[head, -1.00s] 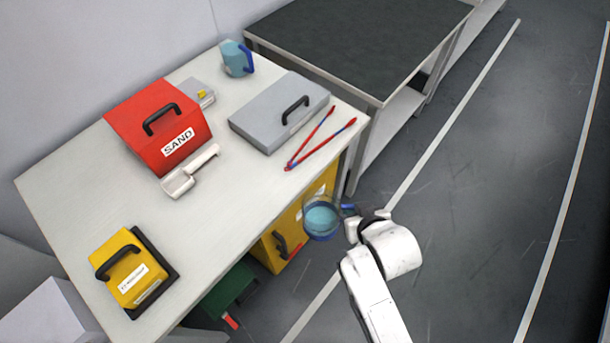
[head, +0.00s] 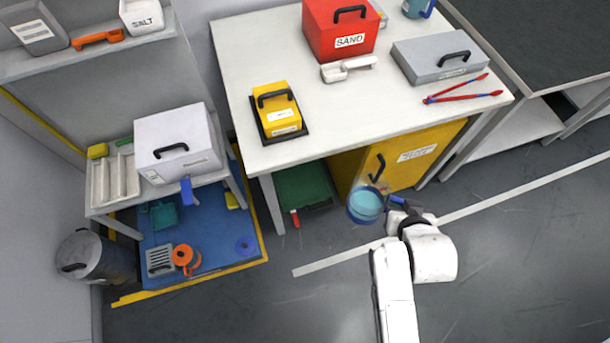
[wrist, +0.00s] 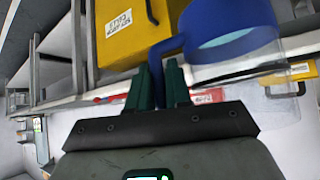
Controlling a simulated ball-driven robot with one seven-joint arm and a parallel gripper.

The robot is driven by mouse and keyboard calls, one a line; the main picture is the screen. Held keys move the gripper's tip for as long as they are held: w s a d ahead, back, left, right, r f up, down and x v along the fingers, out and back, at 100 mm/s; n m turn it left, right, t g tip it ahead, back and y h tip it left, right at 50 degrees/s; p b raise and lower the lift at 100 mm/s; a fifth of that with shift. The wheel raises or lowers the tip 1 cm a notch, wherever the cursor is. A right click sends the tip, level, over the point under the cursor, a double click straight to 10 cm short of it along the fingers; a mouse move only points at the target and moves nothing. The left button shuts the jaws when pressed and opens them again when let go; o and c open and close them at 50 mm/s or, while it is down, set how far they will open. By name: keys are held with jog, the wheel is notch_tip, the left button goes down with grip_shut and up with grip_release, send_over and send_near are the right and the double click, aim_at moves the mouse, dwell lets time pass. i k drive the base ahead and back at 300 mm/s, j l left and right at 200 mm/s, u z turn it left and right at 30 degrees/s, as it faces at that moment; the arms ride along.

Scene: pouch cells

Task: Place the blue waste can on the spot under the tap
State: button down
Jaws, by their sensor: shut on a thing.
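My gripper (head: 402,208) is shut on the blue handle of a see-through can with a blue rim (head: 365,205), which I take to be the blue waste can. I hold it in the air over the floor, in front of the yellow cabinet. In the wrist view my green fingers (wrist: 163,86) pinch the handle, and the can's blue rim (wrist: 232,30) is at upper right. A white box with a blue tap (head: 187,190) stands on a side stand at left. Below it, a blue floor mat (head: 215,225) carries a dark blue round spot (head: 245,247).
An orange can (head: 185,258) and a grey grate (head: 159,259) are on the mat. A grey bin (head: 95,256) stands left of it. A white table (head: 330,100) with red and yellow boxes is behind. A green tray (head: 303,185) lies beneath it. Floor in front is clear.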

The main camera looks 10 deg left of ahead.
aim_at(226, 230)
jog(key=i+j+u, duration=0.1)
jog(key=j+u, duration=0.15)
jog(key=u, duration=0.2)
jog(key=i+j+u, duration=0.1)
jog(key=j+u, duration=0.15)
jog(key=u, duration=0.2)
jog(key=i+j+u, duration=0.15)
jog(key=u, duration=0.25)
